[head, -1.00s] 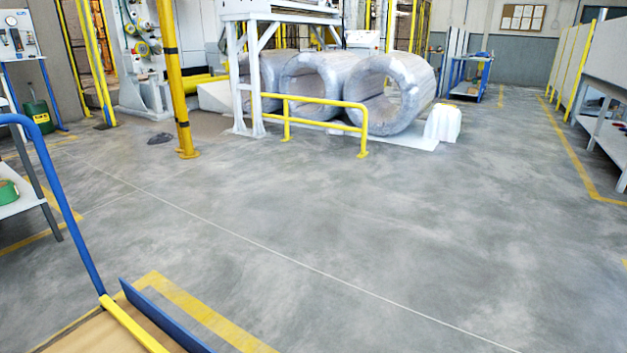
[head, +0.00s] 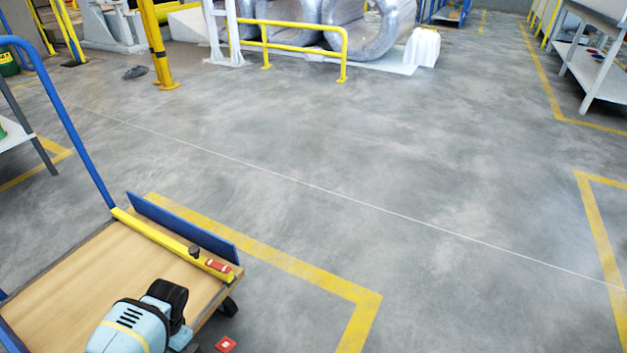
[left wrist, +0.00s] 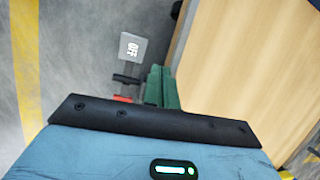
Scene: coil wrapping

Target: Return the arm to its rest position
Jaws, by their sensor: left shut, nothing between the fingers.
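A light-blue part of my left arm (head: 130,325), with a black joint, shows at the bottom left of the head view, over the near end of the cart. In the left wrist view a blue housing with a black edge and a green light fills the bottom. My right arm and gripper are in neither view.
A cart with a wooden deck (head: 85,270), yellow edge bar and blue handle (head: 62,130) stands at the left. A yellow railing (head: 300,27) and wrapped coils (head: 365,30) stand farther back. The middle floor is clear.

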